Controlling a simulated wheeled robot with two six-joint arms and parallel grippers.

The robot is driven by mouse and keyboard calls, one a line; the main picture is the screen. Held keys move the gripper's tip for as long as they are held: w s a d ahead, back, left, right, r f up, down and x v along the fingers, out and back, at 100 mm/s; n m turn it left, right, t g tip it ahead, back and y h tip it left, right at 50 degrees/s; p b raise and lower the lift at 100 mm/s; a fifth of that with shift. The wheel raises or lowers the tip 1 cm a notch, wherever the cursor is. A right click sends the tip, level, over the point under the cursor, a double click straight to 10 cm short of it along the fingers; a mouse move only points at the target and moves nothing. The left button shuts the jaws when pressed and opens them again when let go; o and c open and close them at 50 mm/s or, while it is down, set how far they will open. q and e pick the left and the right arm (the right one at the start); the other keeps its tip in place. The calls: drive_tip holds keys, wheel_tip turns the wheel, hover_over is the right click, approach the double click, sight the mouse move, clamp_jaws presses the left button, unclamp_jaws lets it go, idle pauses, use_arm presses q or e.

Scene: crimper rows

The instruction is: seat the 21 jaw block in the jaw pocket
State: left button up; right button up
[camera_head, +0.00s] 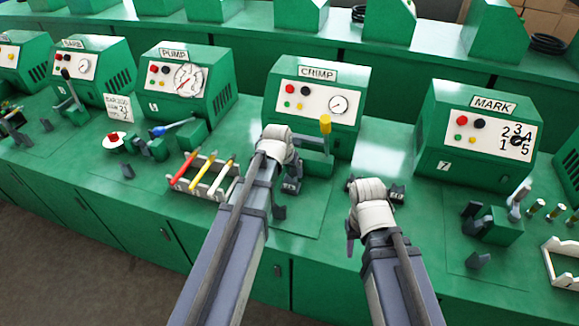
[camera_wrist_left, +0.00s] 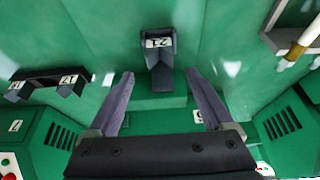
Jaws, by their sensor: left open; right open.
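The 21 jaw block (camera_wrist_left: 160,62) is dark, with a white 21 label, and stands in front of the crimp machine (camera_head: 317,100). It also shows in the head view (camera_head: 291,187). My left gripper (camera_wrist_left: 159,74) is open, one finger on each side of the block, with visible gaps and no grip. In the head view my left gripper (camera_head: 277,165) hangs over this spot, its fingers mostly hidden. The jaw pocket cannot be made out, so I cannot tell whether the block sits in it. My right gripper (camera_head: 363,225) is open and empty in front of a small dark stand.
A yellow-topped lever (camera_head: 325,135) rises from the crimp machine. A white rack (camera_head: 208,188) with colored tools stands left of my left arm. The mark machine (camera_head: 475,140) stands at right.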

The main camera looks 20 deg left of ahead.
use_arm(q)
drive_tip(key=s+d+r+m+g+p, duration=0.1)
drive_tip(key=s+d+g, duration=0.1)
drive_tip(key=s+d, duration=0.4)
drive_tip(key=s+d+r+m+g+y+p, duration=0.1)
drive_tip(key=s+d, duration=0.6)
drive_tip(key=s, duration=0.8)
drive_tip(key=shift+d+m+g+y+p, duration=0.2)
drive_tip(key=shift+m+g+y+p, duration=0.1)
drive_tip(key=shift+m+g, duration=0.55)
use_arm(e)
wheel_tip(320, 180, up, 4)
drive_tip(key=shift+f, duration=0.15)
